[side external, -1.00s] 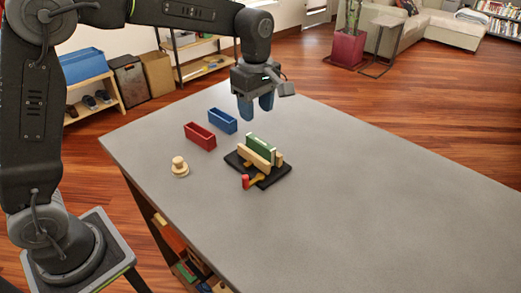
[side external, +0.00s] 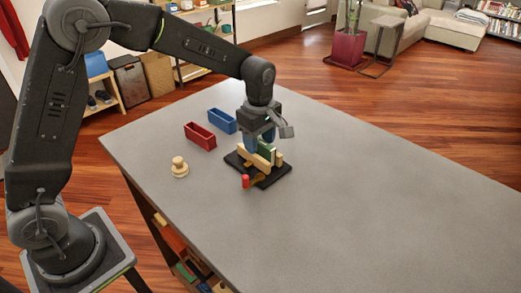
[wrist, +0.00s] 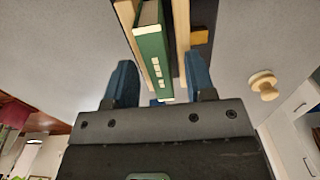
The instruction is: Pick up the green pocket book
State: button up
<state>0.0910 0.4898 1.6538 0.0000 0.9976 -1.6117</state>
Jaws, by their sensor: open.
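The green pocket book (side external: 265,147) stands upright between two pale wooden blocks on a black base (side external: 271,181). In the wrist view the green book (wrist: 152,45) has pale marks on its face and lies between the two pale wooden pieces (wrist: 181,40). My gripper (side external: 259,138) is low over the book in the side view. Its blue fingers are apart, one on each side of the book in the wrist view (wrist: 160,80). I cannot tell whether the fingers touch the wooden pieces. The gripper partly hides the book's top in the side view.
A red open box (side external: 200,136) and a blue open box (side external: 222,121) stand behind and left of the base. A pale round wooden piece (side external: 180,168) is at the left. A red peg (side external: 245,181) is at the base's front. The table's right side is clear.

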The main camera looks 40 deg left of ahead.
aim_at(260, 140)
jog(key=shift+c, duration=0.4)
grip_shut()
jog(key=shift+r, duration=0.2)
jog(key=shift+r, duration=0.65)
notch_tip(260, 140, up, 3)
jog(key=shift+f, duration=0.1)
jog(key=s+a+r, duration=0.3)
jog(key=a+r, duration=0.3)
jog(key=a, duration=0.5)
jog(key=w+a+f, duration=0.2)
jog(key=w+a, duration=0.5)
jog(key=a, duration=0.2)
jog(key=shift+w+f, duration=0.15)
jog(key=shift+f, duration=0.15)
